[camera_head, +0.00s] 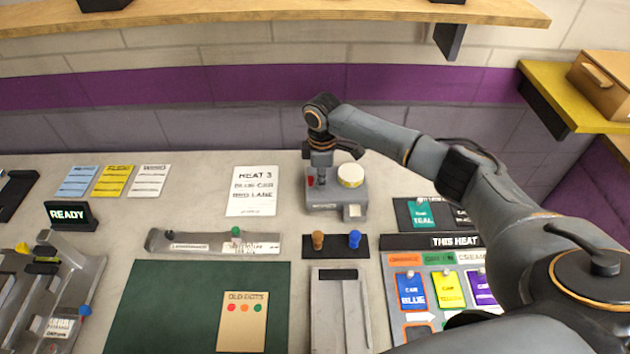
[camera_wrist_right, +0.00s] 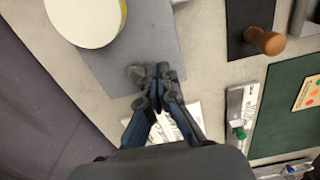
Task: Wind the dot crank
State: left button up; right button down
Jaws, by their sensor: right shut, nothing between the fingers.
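A grey dot machine (camera_head: 356,198) stands near the back of the table, with a cream round drum (camera_head: 350,175) on top and a small red part (camera_head: 311,181) at its left. My right gripper (camera_head: 321,178) points down over the left part of the machine, left of the drum. In the right wrist view, its closed fingertips (camera_wrist_right: 154,75) are over the grey base (camera_wrist_right: 150,35), below the drum (camera_wrist_right: 88,18). It holds nothing. A crank handle cannot be made out clearly, and contact cannot be judged. My left gripper is out of view.
In front of the machine is a dark plate with an orange-brown peg (camera_head: 318,240) and a blue peg (camera_head: 354,240). A "HEAT 3" card (camera_head: 253,190) lies to the left. A green mat (camera_head: 170,305) and a card board (camera_head: 436,262) flank a grey slotted block (camera_head: 340,310).

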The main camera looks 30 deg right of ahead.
jog(key=shift+f, duration=0.4)
jog(key=shift+f, duration=0.2)
jog(key=shift+w+a, duration=0.1)
jog(key=shift+a, duration=0.05)
jog(key=shift+w+a, duration=0.25)
jog(key=shift+a, duration=0.1)
jog(key=shift+w+a, duration=0.1)
jog(key=shift+w, duration=0.05)
dwell(0.4)
jog(key=shift+w+a, duration=0.3)
jog(key=shift+w, duration=0.05)
